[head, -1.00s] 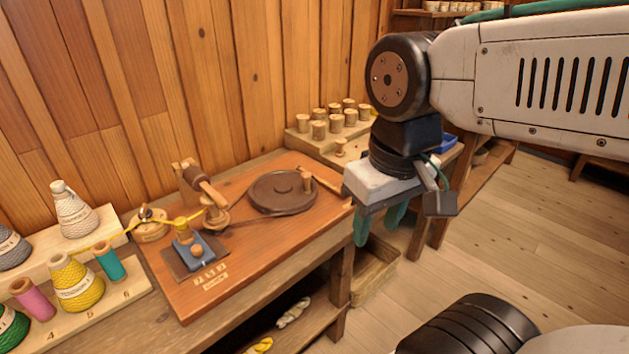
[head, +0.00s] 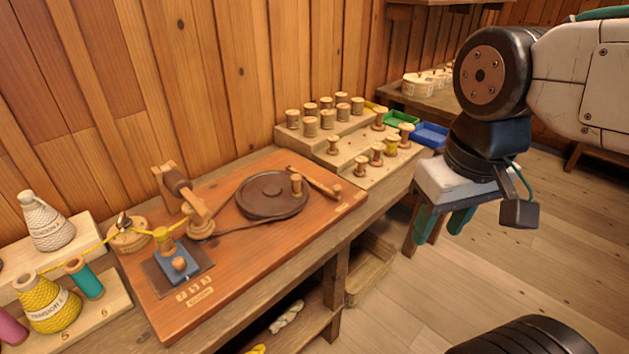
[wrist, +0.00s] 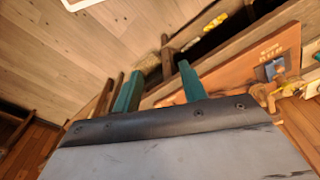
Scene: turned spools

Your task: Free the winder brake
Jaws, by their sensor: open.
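The winder stands on an orange-brown board (head: 250,255) on the bench. It has a dark flat wheel (head: 272,195) with an upright wooden knob, and a belt to a wooden pulley (head: 201,229). A wooden lever with a dark roller (head: 178,184) rises behind the pulley. A wooden stick (head: 323,187) lies right of the wheel. My gripper (head: 442,225) is open and empty, right of the bench; its green fingers show in the wrist view (wrist: 160,75).
Yellow yarn runs from a yellow cone (head: 50,305) to the winder. A stepped rack (head: 345,155) with several wooden spools stands at the bench's back right, near green (head: 401,119) and blue (head: 430,135) trays. A wooden crate (head: 369,270) is below. Open floor lies right.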

